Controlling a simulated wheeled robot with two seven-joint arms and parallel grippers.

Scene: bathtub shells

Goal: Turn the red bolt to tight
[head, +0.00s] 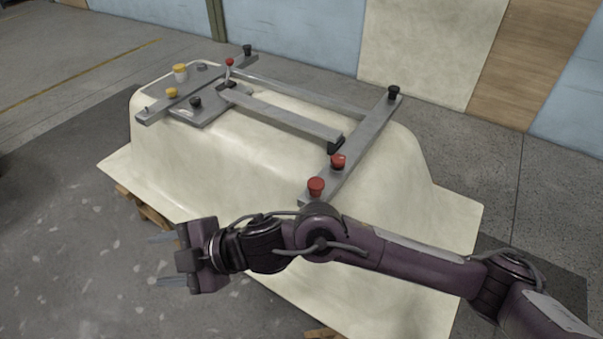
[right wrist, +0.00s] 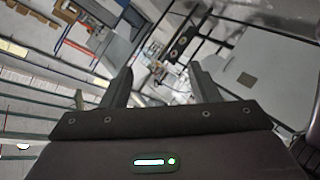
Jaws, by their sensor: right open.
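Two red knobs, either of which may be the red bolt, stand at the near right end of the metal frame: one on the front end of the bar (head: 316,187), the other (head: 338,161) just behind it. A small red ball tops a lever (head: 230,63) at the far left. I cannot tell how tight any of them is. My right gripper (head: 165,261) is open and empty, left of and below the red knobs, well apart from them, pointing left. Its spread fingers also show in the right wrist view (right wrist: 160,82), with nothing between them. My left gripper is not in view.
The grey metal frame (head: 285,115) lies on the upturned cream bathtub shell (head: 200,170). Yellow knobs (head: 180,72) and black knobs (head: 393,92) stand on it. My right arm crosses in front of the shell. A wooden pallet (head: 145,208) shows underneath. Floor at left is clear.

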